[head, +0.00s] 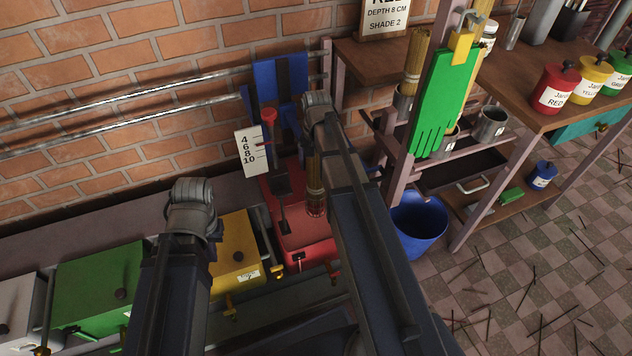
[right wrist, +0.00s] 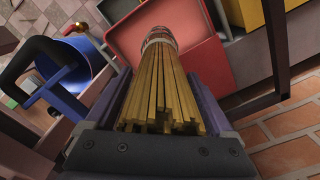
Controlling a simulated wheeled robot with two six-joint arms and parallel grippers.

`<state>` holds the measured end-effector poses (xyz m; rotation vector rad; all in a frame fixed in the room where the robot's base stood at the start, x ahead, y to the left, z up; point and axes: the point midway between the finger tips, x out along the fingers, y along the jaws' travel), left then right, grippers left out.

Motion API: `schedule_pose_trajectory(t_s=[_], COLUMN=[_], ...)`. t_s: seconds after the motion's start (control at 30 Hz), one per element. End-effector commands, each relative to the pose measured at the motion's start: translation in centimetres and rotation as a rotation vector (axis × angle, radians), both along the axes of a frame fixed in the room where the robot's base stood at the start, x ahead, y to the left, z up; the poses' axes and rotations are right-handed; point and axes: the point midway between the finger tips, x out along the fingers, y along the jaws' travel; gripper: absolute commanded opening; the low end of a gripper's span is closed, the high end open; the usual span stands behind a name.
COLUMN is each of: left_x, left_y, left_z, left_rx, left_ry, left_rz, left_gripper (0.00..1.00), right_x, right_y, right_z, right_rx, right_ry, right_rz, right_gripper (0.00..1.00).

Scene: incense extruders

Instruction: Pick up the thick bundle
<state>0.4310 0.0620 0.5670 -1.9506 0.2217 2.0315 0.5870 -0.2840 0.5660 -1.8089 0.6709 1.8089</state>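A bundle of yellow sticks (right wrist: 160,95) lies lengthwise between the fingers of my right gripper (right wrist: 160,75). Both dark fingers flank it closely; whether they press on it cannot be told. A pale band circles its far end. In the head view this bundle (head: 315,175) is upright over the red extruder (head: 305,240), its lower end at a pinkish ring. My right arm partly covers the gripper and extruder. Another thick bundle (head: 417,52) stands in a metal cup on the rack. My left gripper (head: 214,232) is mostly hidden by its own arm, beside the yellow extruder (head: 238,255).
A green glove-shaped board (head: 445,98) hangs on the rack post. A blue bin (head: 418,222) stands right of the red extruder. A numbered scale (head: 251,151) stands behind it. A green extruder (head: 98,283) is at left. Loose sticks lie on the tiled floor at right.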

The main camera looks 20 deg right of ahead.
Motion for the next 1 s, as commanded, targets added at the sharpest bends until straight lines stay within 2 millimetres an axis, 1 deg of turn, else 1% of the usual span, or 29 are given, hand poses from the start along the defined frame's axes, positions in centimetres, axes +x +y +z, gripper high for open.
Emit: schedule_pose_trajectory(t_s=[0.03, 0.07, 0.73, 0.77, 1.0], left_x=[0.00, 0.00, 0.00, 0.00, 0.00], left_y=[0.00, 0.00, 0.00, 0.00, 0.00], left_z=[0.00, 0.00, -0.01, -0.01, -0.01], left_rx=[0.000, 0.000, 0.000, 0.000, 0.000], left_ry=[0.000, 0.000, 0.000, 0.000, 0.000], left_rz=[0.000, 0.000, 0.000, 0.000, 0.000], left_gripper=[0.00, 0.00, 0.00, 0.00, 0.00], right_x=[0.00, 0.00, 0.00, 0.00, 0.00], right_y=[0.00, 0.00, 0.00, 0.00, 0.00], right_z=[0.00, 0.00, -0.01, -0.01, -0.01], right_rx=[0.000, 0.000, 0.000, 0.000, 0.000], right_ry=[0.000, 0.000, 0.000, 0.000, 0.000], right_rz=[0.000, 0.000, 0.000, 0.000, 0.000], right_gripper=[0.81, 0.78, 0.02, 0.00, 0.00])
